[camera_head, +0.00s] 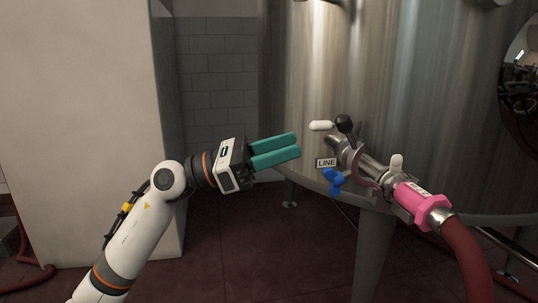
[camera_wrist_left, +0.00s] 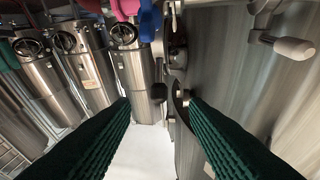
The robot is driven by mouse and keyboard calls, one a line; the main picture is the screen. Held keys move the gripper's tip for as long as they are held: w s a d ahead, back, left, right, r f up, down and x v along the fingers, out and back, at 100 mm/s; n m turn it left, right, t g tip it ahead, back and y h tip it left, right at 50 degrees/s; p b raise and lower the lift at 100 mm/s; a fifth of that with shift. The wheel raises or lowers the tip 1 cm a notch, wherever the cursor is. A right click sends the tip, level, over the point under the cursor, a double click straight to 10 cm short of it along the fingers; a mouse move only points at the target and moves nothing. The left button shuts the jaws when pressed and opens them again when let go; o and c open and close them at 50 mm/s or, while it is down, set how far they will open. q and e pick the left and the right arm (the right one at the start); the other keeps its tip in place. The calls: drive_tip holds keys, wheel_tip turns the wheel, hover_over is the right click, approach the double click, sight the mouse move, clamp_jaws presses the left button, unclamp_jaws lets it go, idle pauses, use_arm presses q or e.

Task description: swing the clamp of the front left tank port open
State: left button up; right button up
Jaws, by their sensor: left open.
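The tank port (camera_head: 345,151) is a steel pipe stub on the tank's side, leading to a pink hose fitting (camera_head: 422,206). A clamp (camera_head: 361,170) with a curved steel band sits around the joint. Its blue wing nut (camera_head: 334,181) hangs at the lower left; blue also shows at the top of the left wrist view (camera_wrist_left: 150,20). I cannot tell whether the clamp's halves are apart. My left gripper (camera_head: 298,145), with green fingers, is open and empty, left of the port and apart from it. Its fingers also show in the left wrist view (camera_wrist_left: 158,106). My right gripper is out of view.
The big steel tank (camera_head: 400,70) fills the back right. A white-handled lever (camera_head: 321,126), a black knob (camera_head: 345,123) and a LINE tag (camera_head: 326,163) crowd the port. A red hose (camera_head: 467,255) hangs at right. A pale pillar (camera_head: 80,120) stands behind my left arm.

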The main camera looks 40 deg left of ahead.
use_arm(q)
drive_tip(key=shift+v, duration=1.05)
